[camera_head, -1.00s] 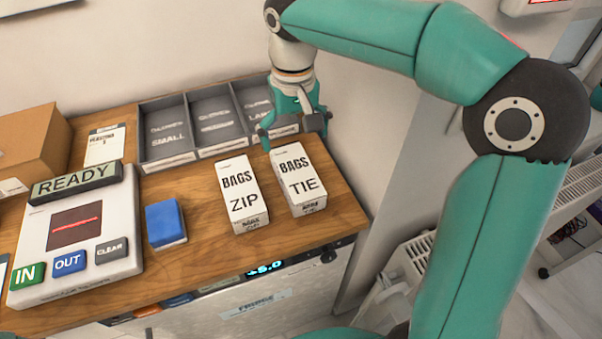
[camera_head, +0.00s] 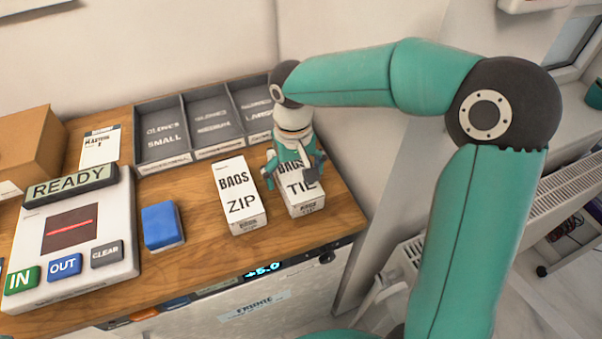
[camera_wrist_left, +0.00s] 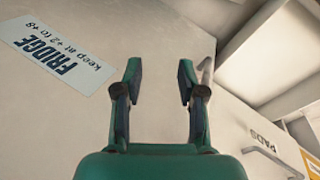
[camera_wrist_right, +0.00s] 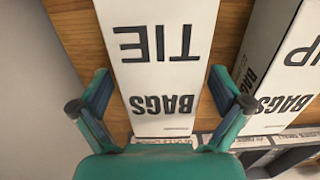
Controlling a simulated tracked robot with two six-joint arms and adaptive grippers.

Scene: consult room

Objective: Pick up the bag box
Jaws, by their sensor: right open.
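Two white bag boxes lie on the wooden counter. One is marked BAGS ZIP (camera_head: 239,196) and the other, to its right, BAGS TIE (camera_head: 304,204). My right gripper (camera_head: 292,181) is open over the BAGS TIE box and hides part of its top. In the right wrist view the BAGS TIE box (camera_wrist_right: 160,62) runs between the two open fingers (camera_wrist_right: 160,98), with a gap on each side. The BAGS ZIP box (camera_wrist_right: 277,75) is beside it there. My left gripper (camera_wrist_left: 160,85) is open and empty in front of the fridge front (camera_wrist_left: 75,110).
Grey glove trays (camera_head: 160,134) stand along the wall behind the boxes. A blue block (camera_head: 162,226) and a white READY device (camera_head: 75,240) are to the left. A cardboard box (camera_head: 30,145) is at far left.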

